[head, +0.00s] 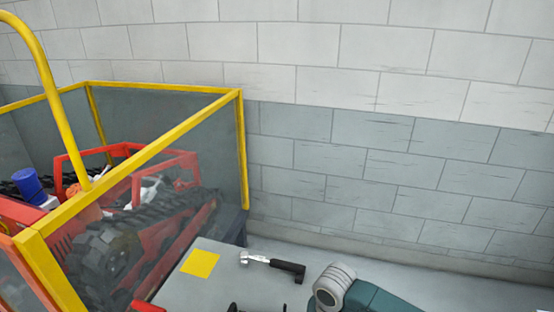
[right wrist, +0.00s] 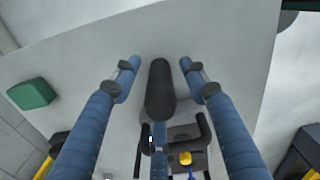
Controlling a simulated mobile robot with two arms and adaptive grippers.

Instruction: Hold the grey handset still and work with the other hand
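In the right wrist view, a dark grey elongated thing with a rounded end (right wrist: 160,90) lies between the two blue fingers of my right gripper (right wrist: 160,64). It may be the grey handset; I cannot tell for sure. The fingers are spread, with a clear gap on each side of it. Below it is a black bracket-like shape (right wrist: 204,132) with a small yellow part (right wrist: 185,158); what it belongs to is unclear. My left gripper is not recognisable in either view.
A hammer-like tool with a black handle (head: 287,267) lies on the grey table (head: 222,282), near a yellow square (head: 200,263). A yellow-framed clear enclosure (head: 241,150) with a red tracked machine (head: 110,250) stands at left. A green block (right wrist: 33,94) shows in the wrist view.

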